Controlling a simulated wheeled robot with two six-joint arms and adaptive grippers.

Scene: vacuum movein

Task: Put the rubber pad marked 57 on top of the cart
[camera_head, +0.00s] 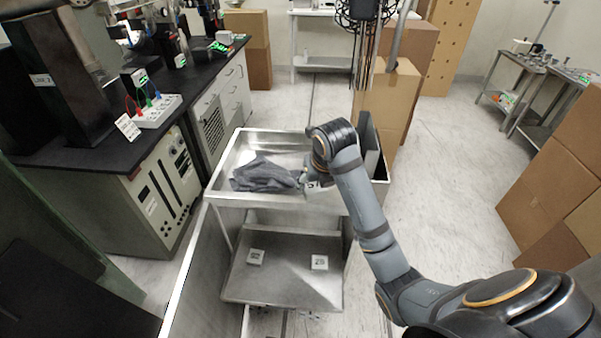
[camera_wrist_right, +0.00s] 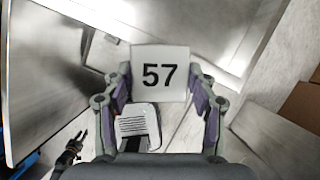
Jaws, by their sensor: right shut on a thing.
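The rubber pad marked 57 is a white square with black digits, held between the fingers of my right gripper (camera_wrist_right: 160,82) in the right wrist view, where its face (camera_wrist_right: 160,62) shows clearly. In the head view the pad (camera_head: 313,187) is a small white patch under my right gripper (camera_head: 308,180), at the front part of the cart's top tray. I cannot tell whether the pad touches the tray. The metal cart (camera_head: 275,203) has a rimmed top tray and a lower shelf. My left gripper is not in view.
A crumpled dark cloth (camera_head: 264,175) lies in the top tray. A black lab bench (camera_head: 150,150) stands left; cardboard boxes (camera_head: 388,95) stand behind the cart.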

